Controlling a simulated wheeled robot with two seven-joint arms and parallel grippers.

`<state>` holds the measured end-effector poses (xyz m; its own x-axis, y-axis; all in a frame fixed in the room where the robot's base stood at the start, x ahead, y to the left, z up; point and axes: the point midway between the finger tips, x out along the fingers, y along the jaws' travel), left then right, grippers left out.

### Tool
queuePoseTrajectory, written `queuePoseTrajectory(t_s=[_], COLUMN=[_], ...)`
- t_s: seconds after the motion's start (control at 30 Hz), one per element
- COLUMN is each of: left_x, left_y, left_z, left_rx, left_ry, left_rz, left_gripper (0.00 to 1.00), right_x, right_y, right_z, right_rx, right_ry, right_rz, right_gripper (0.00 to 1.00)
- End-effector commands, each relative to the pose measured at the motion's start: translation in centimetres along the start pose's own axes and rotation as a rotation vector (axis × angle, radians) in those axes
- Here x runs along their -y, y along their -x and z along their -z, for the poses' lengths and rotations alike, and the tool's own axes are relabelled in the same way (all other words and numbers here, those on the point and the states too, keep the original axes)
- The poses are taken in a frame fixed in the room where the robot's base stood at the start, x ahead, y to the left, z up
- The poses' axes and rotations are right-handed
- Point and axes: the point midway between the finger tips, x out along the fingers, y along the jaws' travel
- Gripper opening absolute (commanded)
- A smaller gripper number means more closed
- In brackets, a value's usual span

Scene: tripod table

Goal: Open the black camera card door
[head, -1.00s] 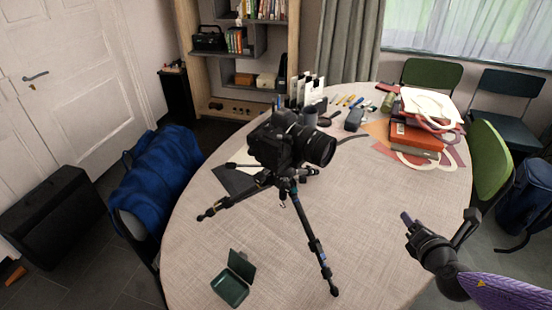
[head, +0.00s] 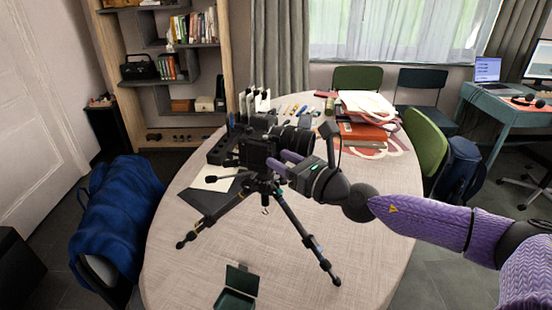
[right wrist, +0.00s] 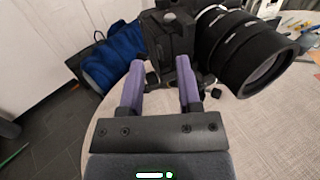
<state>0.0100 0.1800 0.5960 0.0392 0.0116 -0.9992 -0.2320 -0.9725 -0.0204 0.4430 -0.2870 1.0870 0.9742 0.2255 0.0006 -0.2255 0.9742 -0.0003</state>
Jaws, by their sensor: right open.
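The black camera (head: 257,152) sits on a black tripod (head: 298,226) that stands on the round table. It also shows in the right wrist view, with its body (right wrist: 174,38) at the top middle and its large lens (right wrist: 245,52) to the right. My right gripper (head: 284,162) is open at the camera's near side. In the right wrist view its two purple fingers (right wrist: 161,85) are spread apart, with the camera body just beyond their tips. I cannot make out the card door or tell whether the fingers touch the camera. My left gripper is not in view.
An open green box (head: 236,297) lies at the table's (head: 190,270) front edge. Red books (head: 362,132) and small items lie on the far side. The table's right front is clear.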

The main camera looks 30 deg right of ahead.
Motion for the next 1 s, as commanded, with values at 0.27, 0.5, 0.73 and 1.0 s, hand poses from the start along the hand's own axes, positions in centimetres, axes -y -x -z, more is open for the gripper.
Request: queuePoseTrajectory(t_s=[0.27,0.5,0.73,1.0], left_x=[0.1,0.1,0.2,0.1], left_y=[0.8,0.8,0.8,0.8], left_z=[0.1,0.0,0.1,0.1], left_rx=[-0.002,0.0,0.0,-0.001], left_ry=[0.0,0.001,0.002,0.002], left_rz=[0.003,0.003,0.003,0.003], left_gripper=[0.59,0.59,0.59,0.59], right_x=[0.0,0.0,0.0,0.0], right_y=[-1.9,-1.9,-1.9,-1.9], right_z=[-0.1,0.0,0.0,0.0], right_rx=[0.0,-0.002,-0.001,-0.001], right_ry=[0.0,0.0,0.0,0.0], right_rz=[0.001,0.001,0.001,0.002], right_gripper=[0.43,0.43,0.0,0.0])
